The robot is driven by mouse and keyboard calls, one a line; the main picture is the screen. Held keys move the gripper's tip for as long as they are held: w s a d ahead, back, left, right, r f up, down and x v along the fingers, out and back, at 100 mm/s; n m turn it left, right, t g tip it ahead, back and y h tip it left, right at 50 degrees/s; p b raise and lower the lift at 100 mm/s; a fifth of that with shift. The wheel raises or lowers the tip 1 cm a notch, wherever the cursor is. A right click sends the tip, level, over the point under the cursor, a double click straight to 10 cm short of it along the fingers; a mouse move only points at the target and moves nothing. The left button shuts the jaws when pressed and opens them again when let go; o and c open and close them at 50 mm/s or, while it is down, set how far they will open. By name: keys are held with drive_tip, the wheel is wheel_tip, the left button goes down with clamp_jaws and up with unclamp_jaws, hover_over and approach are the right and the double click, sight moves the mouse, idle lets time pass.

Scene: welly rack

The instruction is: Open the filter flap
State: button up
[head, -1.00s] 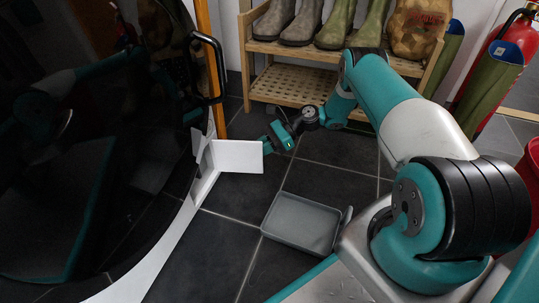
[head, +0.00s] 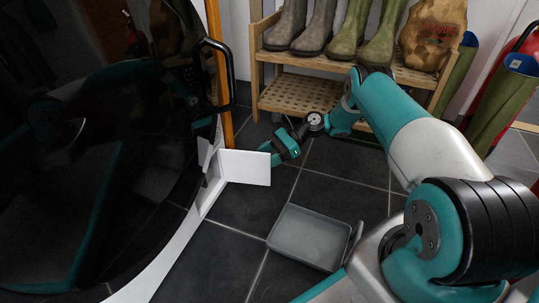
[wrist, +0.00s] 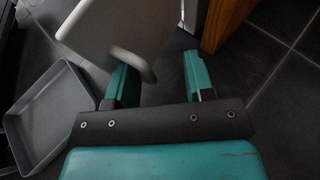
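The filter flap (head: 245,167) is a white rectangular panel low on the front of the dark-doored machine. It stands swung out from its opening (head: 212,180). My gripper (head: 270,153) is just behind the flap's right end in the head view. In the wrist view the flap (wrist: 120,25) fills the upper left, its lower corner reaching past the left finger. My gripper's two fingers (wrist: 160,78) are apart with a wide gap. I cannot tell whether the left finger touches the flap.
A grey tray (head: 309,237) lies on the dark tiles to the right of the flap. A wooden rack (head: 305,91) with several boots stands behind. A wooden post (head: 221,100) rises beside the black door handle (head: 228,70). Floor between tray and rack is clear.

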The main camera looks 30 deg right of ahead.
drive_tip(key=shift+a, duration=0.3)
wheel_tip(320, 180, up, 20)
drive_tip(key=p, duration=1.3)
drive_tip(key=shift+d, duration=0.3)
drive_tip(key=shift+s, duration=0.15)
